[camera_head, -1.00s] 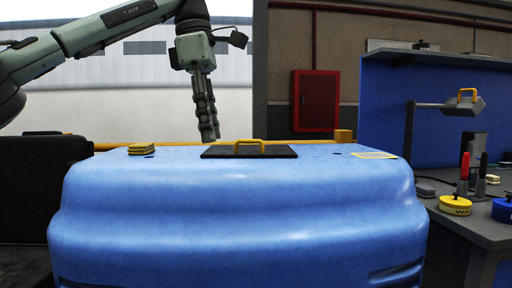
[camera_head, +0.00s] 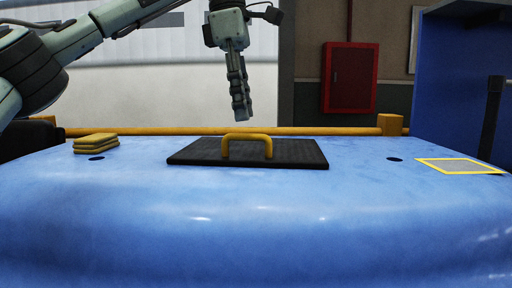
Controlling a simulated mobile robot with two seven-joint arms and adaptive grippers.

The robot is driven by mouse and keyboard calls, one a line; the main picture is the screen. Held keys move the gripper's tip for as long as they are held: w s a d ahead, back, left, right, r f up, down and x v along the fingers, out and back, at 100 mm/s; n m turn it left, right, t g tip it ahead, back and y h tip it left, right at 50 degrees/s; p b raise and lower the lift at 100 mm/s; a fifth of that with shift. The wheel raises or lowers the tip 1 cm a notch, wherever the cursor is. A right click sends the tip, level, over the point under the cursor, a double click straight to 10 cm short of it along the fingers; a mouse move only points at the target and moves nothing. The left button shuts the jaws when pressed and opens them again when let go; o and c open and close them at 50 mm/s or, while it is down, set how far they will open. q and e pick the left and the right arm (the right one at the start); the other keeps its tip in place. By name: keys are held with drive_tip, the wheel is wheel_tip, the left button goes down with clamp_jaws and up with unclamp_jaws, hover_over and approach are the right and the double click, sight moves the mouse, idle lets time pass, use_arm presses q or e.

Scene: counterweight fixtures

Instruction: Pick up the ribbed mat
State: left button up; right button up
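The ribbed mat (camera_head: 300,153) is a flat dark slab with a yellow arched handle (camera_head: 247,135) standing on its middle. It lies on top of the blue rounded housing (camera_head: 250,210), near the centre of the view. My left gripper (camera_head: 242,118) hangs fingers-down above and behind the handle in the picture, with its tips apart from it. Its fingers overlap side-on, so the gap between them is hidden. My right gripper is not in view.
Stacked yellow-edged pads (camera_head: 96,143) lie on the housing at left. A yellow-framed flat patch (camera_head: 458,166) is at right. A yellow rail (camera_head: 330,131) runs along the back, with a yellow block (camera_head: 390,124) at its right. The housing's front is clear.

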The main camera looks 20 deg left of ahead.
sight(247, 137)
use_arm(q)
drive_tip(key=shift+s+f, duration=0.2)
drive_tip(key=shift+f, duration=0.5)
drive_tip(key=f, duration=0.2)
drive_tip(key=d+f, duration=0.1)
drive_tip(key=f, duration=0.1)
drive_tip(key=shift+s+f, duration=0.1)
drive_tip(key=shift+f, duration=0.25)
clamp_jaws()
